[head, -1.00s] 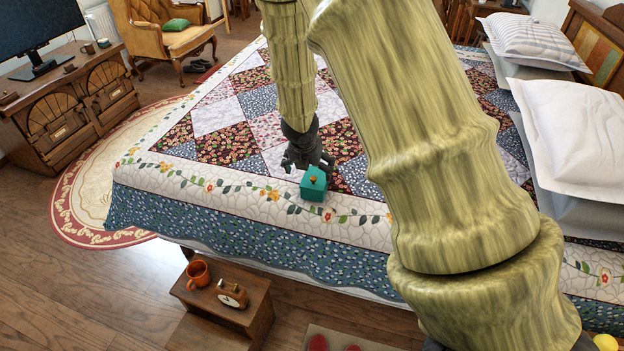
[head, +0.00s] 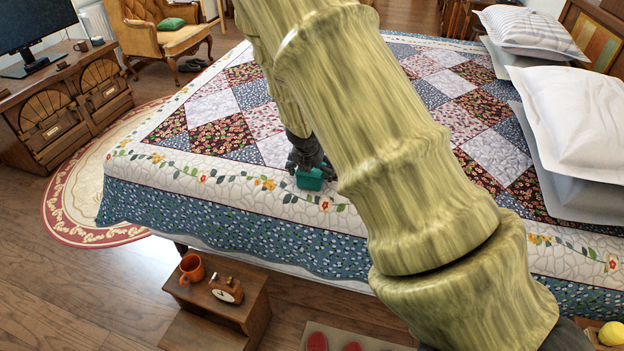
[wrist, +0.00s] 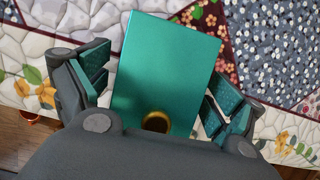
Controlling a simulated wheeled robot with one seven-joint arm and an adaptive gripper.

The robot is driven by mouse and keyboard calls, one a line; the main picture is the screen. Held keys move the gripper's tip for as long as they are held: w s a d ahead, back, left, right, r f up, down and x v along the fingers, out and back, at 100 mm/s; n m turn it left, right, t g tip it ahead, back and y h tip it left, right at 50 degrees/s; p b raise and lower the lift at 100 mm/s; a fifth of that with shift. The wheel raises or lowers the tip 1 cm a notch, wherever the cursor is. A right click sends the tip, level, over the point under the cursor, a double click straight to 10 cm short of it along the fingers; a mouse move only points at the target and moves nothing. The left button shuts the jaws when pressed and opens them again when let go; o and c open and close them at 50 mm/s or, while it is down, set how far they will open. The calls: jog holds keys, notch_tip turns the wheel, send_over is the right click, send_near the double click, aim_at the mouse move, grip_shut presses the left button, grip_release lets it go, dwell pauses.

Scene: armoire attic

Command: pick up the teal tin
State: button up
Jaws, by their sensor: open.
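The teal tin (head: 311,181) sits on the quilted bed near its front edge. In the wrist view the tin (wrist: 166,68) is a teal box with a round gold knob on top. My gripper (head: 306,160) is above the tin in the head view and covers part of it. In the wrist view my gripper (wrist: 160,98) is open, with one finger on each side of the tin. A gap shows between the tin and the left finger, and the right finger is close to the tin's side.
The quilt (head: 180,188) around the tin is clear. Pillows (head: 575,125) lie at the right. A wooden step stool (head: 215,300) with an orange mug (head: 192,268) and a clock (head: 227,290) stands below the bed's front edge.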

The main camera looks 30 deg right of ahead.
jog(key=shift+w+f, duration=0.1)
jog(key=shift+f, duration=0.05)
jog(key=c, duration=1.2)
jog(key=shift+c, duration=0.2)
jog(key=shift+c, duration=0.2)
